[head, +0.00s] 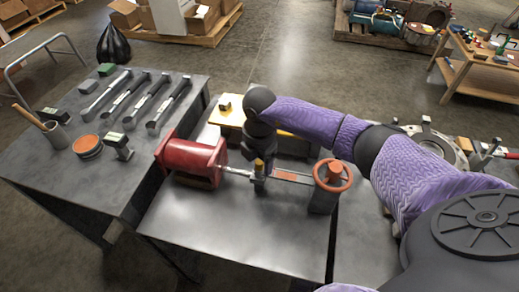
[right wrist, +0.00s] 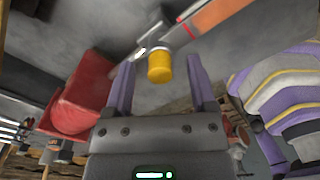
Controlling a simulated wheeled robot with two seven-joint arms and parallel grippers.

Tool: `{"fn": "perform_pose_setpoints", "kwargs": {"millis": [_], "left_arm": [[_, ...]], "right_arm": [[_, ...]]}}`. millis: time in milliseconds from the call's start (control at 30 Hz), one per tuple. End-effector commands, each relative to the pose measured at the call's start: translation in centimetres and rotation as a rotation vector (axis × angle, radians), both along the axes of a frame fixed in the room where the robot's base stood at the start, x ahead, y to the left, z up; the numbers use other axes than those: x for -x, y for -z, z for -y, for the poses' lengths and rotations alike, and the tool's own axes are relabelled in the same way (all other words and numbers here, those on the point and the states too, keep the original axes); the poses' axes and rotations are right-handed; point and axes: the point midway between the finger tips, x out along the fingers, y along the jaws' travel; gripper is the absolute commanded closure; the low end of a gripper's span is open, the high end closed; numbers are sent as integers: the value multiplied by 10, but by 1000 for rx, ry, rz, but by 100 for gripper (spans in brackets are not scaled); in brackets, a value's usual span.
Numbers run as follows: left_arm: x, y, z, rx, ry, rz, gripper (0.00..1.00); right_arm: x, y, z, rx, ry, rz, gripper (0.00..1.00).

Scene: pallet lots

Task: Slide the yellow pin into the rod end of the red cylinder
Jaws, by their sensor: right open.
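The red cylinder (head: 190,160) lies on the grey metal table, with its bright rod (head: 237,172) pointing right. It also shows at left in the right wrist view (right wrist: 82,95). The yellow pin (right wrist: 160,68) is at the joint where the rod end meets a bar with an orange-red part (right wrist: 218,14). Its round yellow head faces my wrist camera; how deep it sits is hidden. My right gripper (head: 260,167) is above the rod end. In the right wrist view its purple fingers (right wrist: 160,62) are open, one on each side of the pin, with gaps showing.
An orange handwheel (head: 333,175) on a dark base stands right of the joint. A yellow board (head: 232,112) lies behind my gripper. The table's front is clear.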

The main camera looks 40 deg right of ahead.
Motion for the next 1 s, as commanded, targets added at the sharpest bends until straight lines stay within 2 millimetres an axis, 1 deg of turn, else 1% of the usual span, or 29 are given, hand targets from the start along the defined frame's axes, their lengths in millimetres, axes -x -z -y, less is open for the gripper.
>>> {"fn": "perform_pose_setpoints", "kwargs": {"millis": [67, 167, 200, 300, 400, 533, 1000], "left_arm": [[-1, -6, 0, 0, 0, 3, 20], [-5, -20, 0, 1, 0, 16, 20], [-6, -25, 0, 2, 2, 22, 20], [-7, -36, 1, 4, 3, 31, 20], [-5, -43, 1, 7, 6, 34, 20], [-2, -46, 2, 9, 8, 36, 20], [-6, -44, 0, 8, 10, 42, 20]], "right_arm": [[-1, -10, 0, 0, 0, 3, 28], [-1, -37, 0, 0, -1, 6, 28], [-1, -49, 0, -1, -1, 7, 28], [-1, -74, 0, 0, 0, 6, 28], [-1, -91, 0, 0, 1, 4, 28], [0, -100, 0, 0, 0, 1, 28], [0, -99, 0, 0, 0, 0, 28]]}}
